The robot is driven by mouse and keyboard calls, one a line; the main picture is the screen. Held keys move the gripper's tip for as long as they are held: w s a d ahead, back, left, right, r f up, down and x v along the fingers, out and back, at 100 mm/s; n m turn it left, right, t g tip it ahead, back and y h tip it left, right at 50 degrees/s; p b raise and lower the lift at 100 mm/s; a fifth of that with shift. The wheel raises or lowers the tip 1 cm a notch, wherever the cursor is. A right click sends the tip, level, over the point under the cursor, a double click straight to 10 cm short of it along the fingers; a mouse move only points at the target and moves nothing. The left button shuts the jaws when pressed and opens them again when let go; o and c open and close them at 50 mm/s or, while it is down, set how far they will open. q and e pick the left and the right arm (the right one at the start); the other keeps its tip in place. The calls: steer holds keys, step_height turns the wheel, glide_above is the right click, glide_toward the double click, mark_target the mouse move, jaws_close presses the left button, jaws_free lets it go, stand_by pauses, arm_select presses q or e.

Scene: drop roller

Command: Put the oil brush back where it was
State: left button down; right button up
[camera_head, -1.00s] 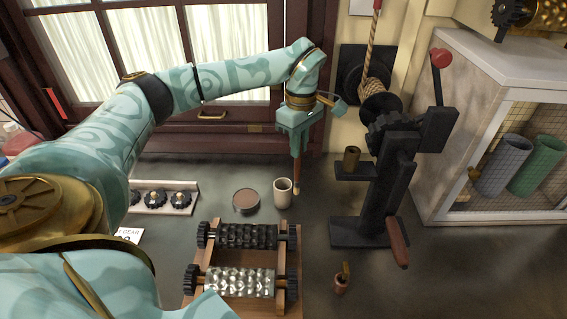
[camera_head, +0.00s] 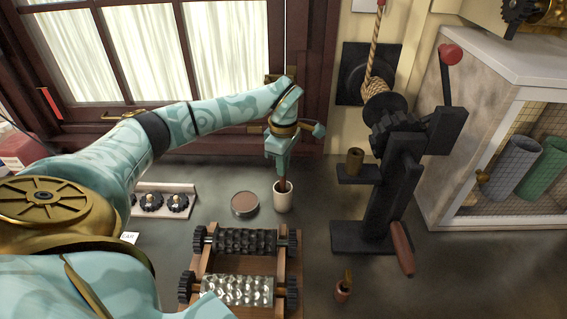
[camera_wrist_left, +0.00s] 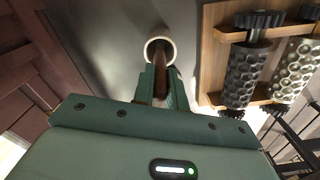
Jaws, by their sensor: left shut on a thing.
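The oil brush (camera_head: 283,184) has a dark reddish-brown handle and points straight down. My left gripper (camera_head: 279,166) is shut on it, right above the white cup (camera_head: 283,202). The lower end of the brush is at the cup's mouth and seems to be inside it; its tip is hidden. In the left wrist view the brush (camera_wrist_left: 161,82) runs from between the fingers (camera_wrist_left: 161,95) into the round rim of the cup (camera_wrist_left: 147,48). My right gripper is not in view.
A round tin (camera_head: 244,204) stands just left of the cup. A wooden rack with two textured rollers (camera_head: 240,242) lies in front. A dark crank press (camera_head: 385,200) stands to the right. A small copper pot (camera_head: 343,292) is at the front. A gear tray (camera_head: 165,201) is at left.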

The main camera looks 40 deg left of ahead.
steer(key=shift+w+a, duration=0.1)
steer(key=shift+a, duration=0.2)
arm_select(q)
steer(key=c, duration=1.4)
jaws_free()
steer(key=shift+r, duration=0.1)
